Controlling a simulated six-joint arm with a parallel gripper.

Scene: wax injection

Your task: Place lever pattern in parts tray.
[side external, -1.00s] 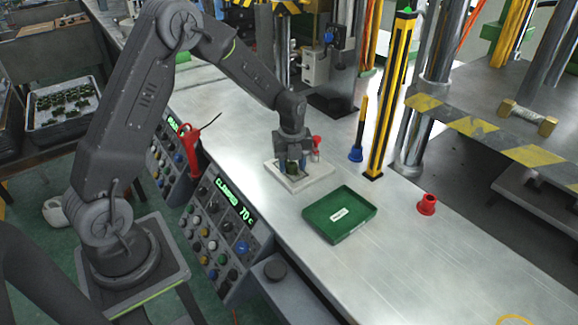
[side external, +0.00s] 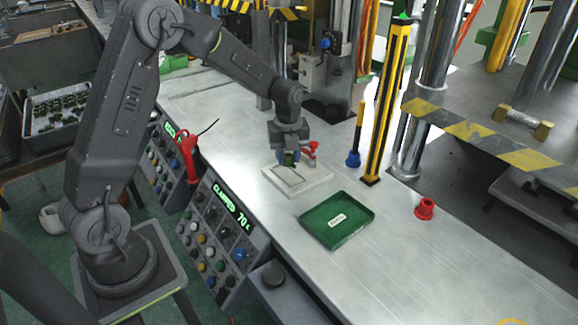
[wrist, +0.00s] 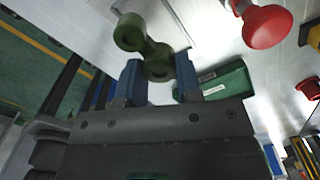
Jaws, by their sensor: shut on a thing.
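The lever pattern (wrist: 158,66) is dark green with rounded ends. My gripper (wrist: 159,78) is shut on it, with a blue finger on each side, and one end sticks out past the fingertips. In the side external view, my gripper (side external: 291,158) is just above the pale square mould plate (side external: 312,187), and the pattern is mostly hidden between the fingers. The parts tray (side external: 347,231) is a shallow green tray with a white label, to the right of and nearer than the plate. It also shows in the wrist view (wrist: 238,82), partly behind my right-hand finger.
A red knob (side external: 313,146) stands close beside my gripper. A blue-based stick (side external: 353,158), a yellow-black post (side external: 383,110) and a red cup (side external: 425,208) stand behind and right of the tray. The bench between plate and tray is clear.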

